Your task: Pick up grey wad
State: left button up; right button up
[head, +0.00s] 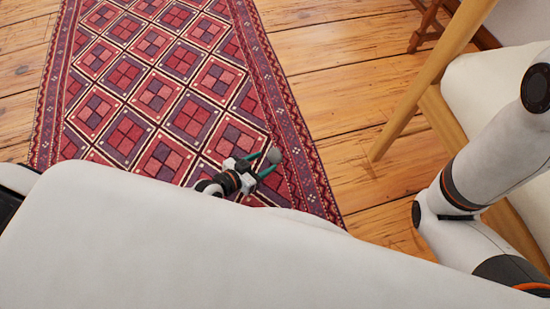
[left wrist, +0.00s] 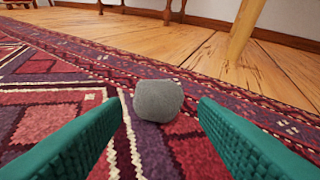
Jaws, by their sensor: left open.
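A small rounded grey wad (left wrist: 158,100) lies on the patterned red rug (left wrist: 45,122) in the left wrist view. It also shows in the head view (head: 274,156), near the rug's right border. My left gripper (head: 262,167) is low over the rug, with its green fingers open. In the left wrist view the left gripper's fingers (left wrist: 162,120) stand on either side of the picture, with the wad between and a little beyond their tips. The fingers do not appear to touch it. My right arm shows at the right of the head view, but its gripper is out of sight.
Wooden floor (head: 335,90) lies right of the rug. A wooden chair with a pale cushion (head: 490,85) stands at the right, its leg (head: 425,80) near the rug. Another wooden furniture leg (head: 427,25) is at the top right. The rug around the wad is clear.

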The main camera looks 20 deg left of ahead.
aim_at(272, 158)
pick_arm(q)
jog(key=shift+w+d+f, duration=0.3)
jog(key=shift+w, duration=0.25)
jog(key=b+x, duration=0.3)
jog(key=x, duration=0.1)
jog(key=shift+w+f+b, duration=0.15)
jog(key=shift+f+b, duration=0.1)
jog(key=shift+b, duration=0.05)
jog(key=shift+w+d, duration=0.15)
jog(key=shift+w, duration=0.15)
jog(key=shift+c, duration=0.2)
jog(key=c, duration=0.5)
